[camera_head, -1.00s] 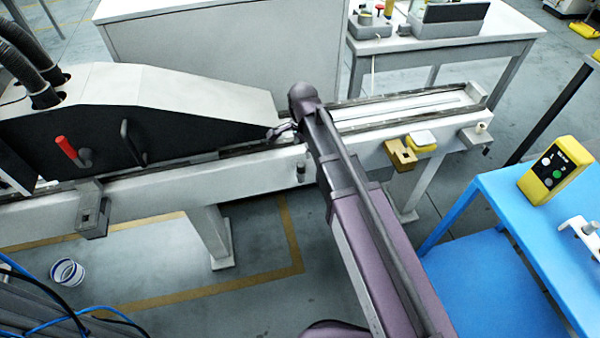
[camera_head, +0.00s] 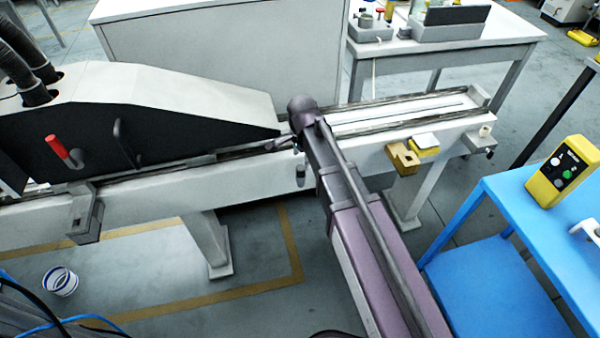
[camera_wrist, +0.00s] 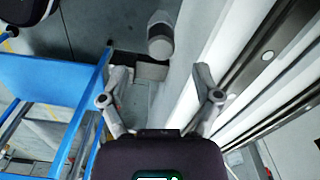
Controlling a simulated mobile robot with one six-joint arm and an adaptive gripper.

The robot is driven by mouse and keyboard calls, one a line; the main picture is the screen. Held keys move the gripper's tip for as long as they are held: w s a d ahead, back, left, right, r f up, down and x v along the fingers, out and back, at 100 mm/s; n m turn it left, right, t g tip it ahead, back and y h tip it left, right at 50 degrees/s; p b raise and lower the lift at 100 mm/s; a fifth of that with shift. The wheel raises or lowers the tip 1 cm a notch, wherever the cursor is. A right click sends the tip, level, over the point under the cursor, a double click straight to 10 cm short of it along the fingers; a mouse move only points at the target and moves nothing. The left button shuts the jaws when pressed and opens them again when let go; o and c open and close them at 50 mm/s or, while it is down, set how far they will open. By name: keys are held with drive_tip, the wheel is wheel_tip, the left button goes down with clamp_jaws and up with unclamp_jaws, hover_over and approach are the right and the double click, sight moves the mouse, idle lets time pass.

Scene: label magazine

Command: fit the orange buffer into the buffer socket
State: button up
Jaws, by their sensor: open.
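No clearly orange buffer shows in either current view, and I cannot tell which fitting is the buffer socket. My gripper (camera_wrist: 160,98) is open and empty in the wrist view, its two fingers spread wide beside the pale rail. Ahead of the fingers is a pale and grey cylinder (camera_wrist: 160,36), apart from them, with a dark grey block (camera_wrist: 150,70) beside it. In the head view my arm largely hides my gripper, which is by the rail near the black guard's tip. A tan notched block (camera_head: 403,158) is on the beam's front side, right of my arm.
The long white beam (camera_head: 150,188) crosses the view below a black guard (camera_head: 90,150) with a red handle (camera_head: 57,147). A yellow block with a white top (camera_head: 425,142) is beside the tan block. A blue table (camera_head: 540,215) bearing a yellow button box (camera_head: 562,170) stands right.

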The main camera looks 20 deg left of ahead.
sight(300, 168)
drive_tip(key=shift+f, duration=0.1)
drive_tip(key=shift+s+a+f+b, duration=0.1)
drive_tip(key=shift+f+b, duration=1.15)
drive_tip(key=shift+b, duration=0.05)
drive_tip(key=shift+s+a+f+b, duration=0.1)
drive_tip(key=shift+f+b, duration=1.15)
drive_tip(key=shift+b, duration=0.05)
clamp_jaws()
